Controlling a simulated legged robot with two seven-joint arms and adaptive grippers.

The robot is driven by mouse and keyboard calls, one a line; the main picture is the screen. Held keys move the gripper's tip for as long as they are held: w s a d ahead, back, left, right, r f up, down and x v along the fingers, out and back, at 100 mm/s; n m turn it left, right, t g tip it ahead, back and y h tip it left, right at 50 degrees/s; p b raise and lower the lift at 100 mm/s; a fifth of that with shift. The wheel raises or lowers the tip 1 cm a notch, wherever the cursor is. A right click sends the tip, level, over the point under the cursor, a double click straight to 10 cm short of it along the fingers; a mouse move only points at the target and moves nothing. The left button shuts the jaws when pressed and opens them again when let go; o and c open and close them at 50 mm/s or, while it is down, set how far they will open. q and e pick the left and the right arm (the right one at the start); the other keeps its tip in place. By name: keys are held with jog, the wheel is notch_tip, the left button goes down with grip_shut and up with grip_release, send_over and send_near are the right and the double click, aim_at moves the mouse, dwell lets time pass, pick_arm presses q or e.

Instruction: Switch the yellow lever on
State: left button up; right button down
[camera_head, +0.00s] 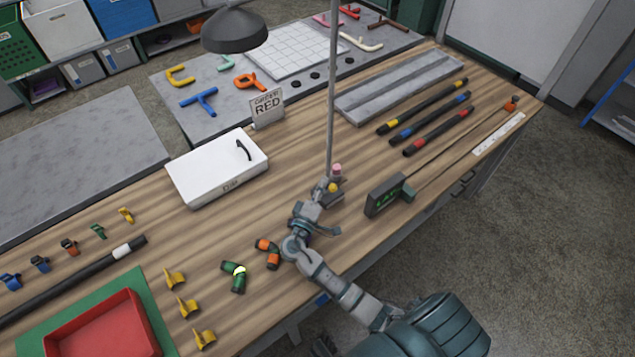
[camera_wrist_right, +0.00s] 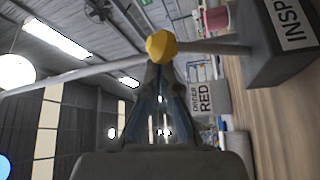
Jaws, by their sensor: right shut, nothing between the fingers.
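The yellow lever shows as a small yellow knob (camera_head: 333,187) beside a small grey box with a pink-red top, near the foot of a thin pole. In the right wrist view the yellow knob (camera_wrist_right: 161,46) sits on a grey rod running to a dark box (camera_wrist_right: 285,45) lettered "INSP". My right gripper (camera_head: 323,186) is shut and empty, with its tips at the knob. In the wrist view its fingers (camera_wrist_right: 160,72) end right at the knob's lower edge; I cannot tell whether they touch. My left gripper is not in view.
The thin upright pole (camera_head: 332,90) rises by the lever. A dark box with green display (camera_head: 385,195) stands to the right. A white case (camera_head: 217,170) lies to the left. Orange (camera_head: 268,253) and green (camera_head: 235,275) pipe pieces lie by my right arm.

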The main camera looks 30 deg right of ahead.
jog(key=shift+s+f, duration=0.1)
jog(key=shift+s, duration=0.3)
jog(key=shift+s, duration=0.1)
dwell(0.3)
